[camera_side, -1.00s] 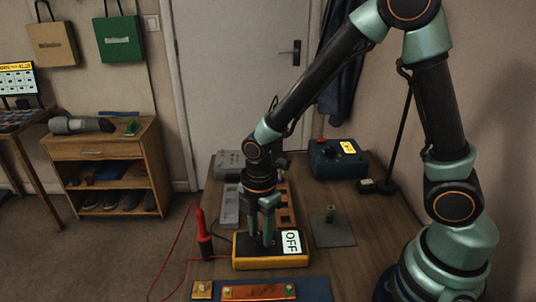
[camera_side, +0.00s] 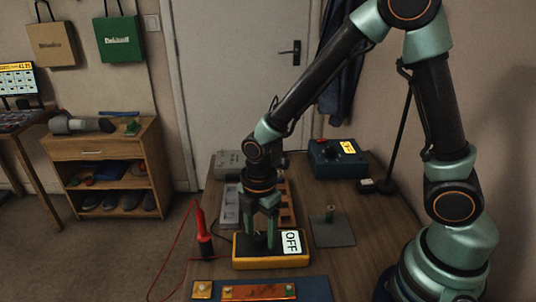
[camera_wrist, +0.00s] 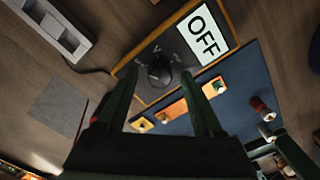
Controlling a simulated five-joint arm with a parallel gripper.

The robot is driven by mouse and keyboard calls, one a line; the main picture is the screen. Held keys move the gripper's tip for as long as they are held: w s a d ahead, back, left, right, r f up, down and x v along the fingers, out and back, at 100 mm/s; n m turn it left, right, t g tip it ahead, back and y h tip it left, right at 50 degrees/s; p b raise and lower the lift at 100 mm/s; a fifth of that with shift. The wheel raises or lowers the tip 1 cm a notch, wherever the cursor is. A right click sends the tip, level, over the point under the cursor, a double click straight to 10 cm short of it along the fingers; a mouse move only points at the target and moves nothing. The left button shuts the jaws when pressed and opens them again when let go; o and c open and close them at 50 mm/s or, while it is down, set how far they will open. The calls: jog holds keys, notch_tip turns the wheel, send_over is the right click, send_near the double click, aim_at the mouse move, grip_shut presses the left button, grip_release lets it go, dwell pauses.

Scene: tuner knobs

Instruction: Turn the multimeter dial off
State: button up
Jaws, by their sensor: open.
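The multimeter (camera_side: 270,262) is a yellow-edged box with a dark face, lying flat on the wooden bench; its white display (camera_side: 292,242) reads OFF. In the wrist view its black round dial (camera_wrist: 160,72) shows with a pointer ridge, beside the display (camera_wrist: 207,33) that also reads OFF. My gripper (camera_side: 262,244) points down over the left part of the meter. In the wrist view my gripper (camera_wrist: 166,80) has its two green fingers spread apart, and the dial lies in the gap beyond their tips, not clasped. The side view hides the dial behind the fingers.
A red probe (camera_side: 203,234) with a red cable stands left of the meter. A blue mat (camera_side: 312,287) with copper strip (camera_side: 258,292) lies in front.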

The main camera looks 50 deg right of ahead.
aim_at(261, 235)
notch_tip(261, 235, up, 12)
dwell(0.5)
jog(key=shift+r, duration=0.1)
jog(key=s+d+r+m+t, duration=0.2)
jog(key=d+r+m, duration=0.2)
jog(key=m, duration=0.5)
jog(key=s+d+r+m+t, duration=0.2)
jog(key=d+m, duration=0.3)
jog(key=m, duration=0.4)
jog(key=shift+s+d+r+t, duration=0.25)
jog(key=shift+d+r+t, duration=0.1)
jog(key=shift+r+t, duration=0.5)
